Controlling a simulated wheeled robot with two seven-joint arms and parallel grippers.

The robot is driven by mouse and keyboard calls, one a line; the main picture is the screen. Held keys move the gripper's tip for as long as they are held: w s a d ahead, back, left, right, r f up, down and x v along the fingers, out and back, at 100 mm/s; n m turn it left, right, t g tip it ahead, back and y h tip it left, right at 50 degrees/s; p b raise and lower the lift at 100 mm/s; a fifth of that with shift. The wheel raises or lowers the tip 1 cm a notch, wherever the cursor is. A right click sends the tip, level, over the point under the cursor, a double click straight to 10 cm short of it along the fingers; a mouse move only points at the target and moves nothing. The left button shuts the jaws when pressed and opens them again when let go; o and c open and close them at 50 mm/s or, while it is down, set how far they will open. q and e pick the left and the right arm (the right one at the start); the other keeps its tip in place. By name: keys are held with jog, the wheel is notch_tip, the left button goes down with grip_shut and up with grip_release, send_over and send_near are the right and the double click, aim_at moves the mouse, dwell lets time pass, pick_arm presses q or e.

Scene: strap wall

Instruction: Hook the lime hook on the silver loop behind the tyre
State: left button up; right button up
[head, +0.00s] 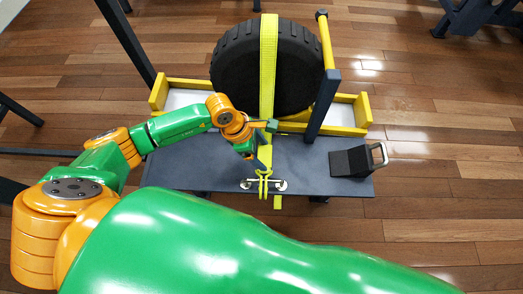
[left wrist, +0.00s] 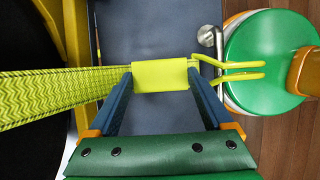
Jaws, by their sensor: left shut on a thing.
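The black tyre (head: 240,72) stands upright with a lime strap (head: 268,50) over its middle. My left gripper (head: 262,160) is shut on the lime block at the end of the strap, in front of the tyre as pictured. The lime hook (left wrist: 245,65), two bent prongs, sticks out past the fingers in the left wrist view. In the head view the hook (head: 263,178) overlaps the silver loop (head: 280,185) at the platform's near edge. Part of the loop (left wrist: 207,38) shows close to the prongs. I cannot tell whether the hook is around it. My right gripper is out of view.
The slate platform (head: 200,170) is mostly bare. A dark block with a silver handle (head: 378,154) sits at its right end. A slate post (head: 323,105) and a yellow frame (head: 360,112) stand beside the tyre.

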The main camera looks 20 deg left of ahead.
pick_arm(q)
jog(key=shift+w+a+f+b, duration=0.1)
jog(key=shift+w+f+b, duration=0.05)
jog(key=shift+w+b, duration=0.25)
jog(key=shift+w+a+f+b, duration=0.1)
jog(key=shift+w+a+b, duration=0.15)
jog(key=shift+w+b, duration=0.55)
jog(key=shift+w, duration=0.15)
jog(key=shift+w+a+b, duration=0.1)
jog(key=shift+w+b, duration=0.1)
jog(key=shift+b, duration=0.1)
